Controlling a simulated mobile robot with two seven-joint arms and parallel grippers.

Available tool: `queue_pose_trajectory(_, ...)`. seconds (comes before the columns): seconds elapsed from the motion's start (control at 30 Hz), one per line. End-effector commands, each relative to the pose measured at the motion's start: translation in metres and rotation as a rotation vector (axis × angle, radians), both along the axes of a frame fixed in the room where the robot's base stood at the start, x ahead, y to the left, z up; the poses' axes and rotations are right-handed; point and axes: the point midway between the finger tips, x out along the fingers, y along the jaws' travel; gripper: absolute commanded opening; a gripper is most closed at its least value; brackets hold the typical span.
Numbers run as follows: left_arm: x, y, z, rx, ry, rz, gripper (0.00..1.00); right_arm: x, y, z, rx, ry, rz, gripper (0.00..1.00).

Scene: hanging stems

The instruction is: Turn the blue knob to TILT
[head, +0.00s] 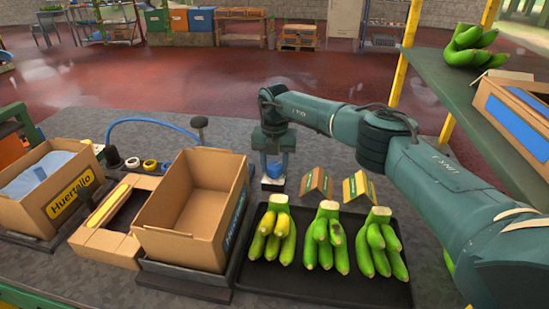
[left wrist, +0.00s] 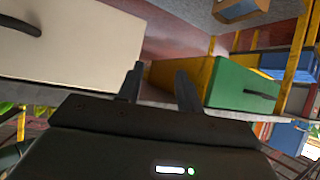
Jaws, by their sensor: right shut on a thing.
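The blue knob (head: 273,169) sits on a small pale-topped base (head: 272,184) on the grey worktop, behind the black tray. My right gripper (head: 274,160) points down over it and is shut on the knob, with a finger on each side. The fingers partly cover the knob, and the TILT mark and the knob's setting are too small to read. My left gripper (left wrist: 160,88) shows only in the left wrist view. Its two dark fingers stand apart with nothing between them, away from the knob.
An empty cardboard box (head: 190,245) stands left of the black tray (head: 325,285), which holds several banana bunches. Two small cardboard signs (head: 317,183) stand right of the knob. A blue hose (head: 150,121) lies to its left. A shelf (head: 455,90) overhangs at right.

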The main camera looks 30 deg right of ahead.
Motion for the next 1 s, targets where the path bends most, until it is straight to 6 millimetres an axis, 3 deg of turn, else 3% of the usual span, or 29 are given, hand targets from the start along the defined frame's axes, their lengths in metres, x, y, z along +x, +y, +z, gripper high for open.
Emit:
queue_pose_trajectory(0.6,-0.003,0.018,0.011,0.023,0.067,0.063,0.36,0.001,-0.001,0.004,-0.001,-0.005,-0.569,0.18)
queue_pose_trajectory(1.0,-0.006,0.021,0.011,0.03,0.098,0.079,0.36,0.001,-0.001,0.003,-0.001,-0.006,-0.798,0.18)
